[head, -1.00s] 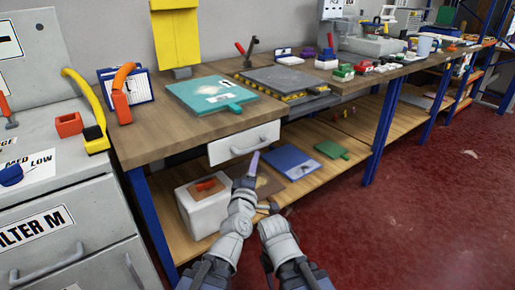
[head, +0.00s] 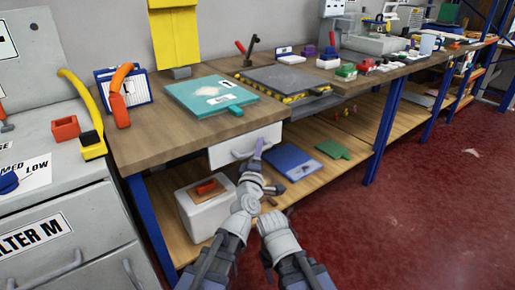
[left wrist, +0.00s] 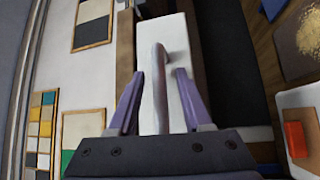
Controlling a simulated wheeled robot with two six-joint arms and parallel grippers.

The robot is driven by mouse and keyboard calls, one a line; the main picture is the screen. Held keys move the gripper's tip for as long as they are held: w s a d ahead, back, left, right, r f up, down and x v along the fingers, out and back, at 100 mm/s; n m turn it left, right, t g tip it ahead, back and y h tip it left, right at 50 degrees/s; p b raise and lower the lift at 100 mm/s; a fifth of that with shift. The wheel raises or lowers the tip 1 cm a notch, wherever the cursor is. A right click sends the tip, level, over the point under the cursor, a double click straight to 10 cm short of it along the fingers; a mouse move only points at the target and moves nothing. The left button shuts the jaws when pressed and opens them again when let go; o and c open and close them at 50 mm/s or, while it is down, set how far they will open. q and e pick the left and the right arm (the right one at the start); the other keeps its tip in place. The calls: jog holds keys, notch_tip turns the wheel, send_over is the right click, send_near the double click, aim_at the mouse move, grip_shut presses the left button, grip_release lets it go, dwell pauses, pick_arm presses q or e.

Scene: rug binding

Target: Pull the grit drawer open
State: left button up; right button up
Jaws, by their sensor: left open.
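The grit drawer (head: 222,155) has a white front under the left end of the wooden bench. It looks shut, with its front close beneath the bench edge. Its pale bar handle (head: 240,153) is partly hidden by my left gripper (head: 259,148), which is at the drawer front. In the left wrist view the white drawer front (left wrist: 180,35) lies ahead, and the handle (left wrist: 160,85) stands between the two purple fingers of my left gripper (left wrist: 160,100). The fingers are open, with gaps on both sides of the handle. My right gripper (head: 270,203) is low and small, and its jaws are unclear.
The wooden bench (head: 150,143) carries a teal board (head: 200,92) and a grey plate above the drawer. A white box (head: 188,212) with a red item stands on the lower shelf, beside a blue board (head: 292,163). A grey cabinet (head: 60,190) is at left. Red floor is open at right.

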pick_arm(q)
grip_shut()
dwell(0.4)
dwell(1.0)
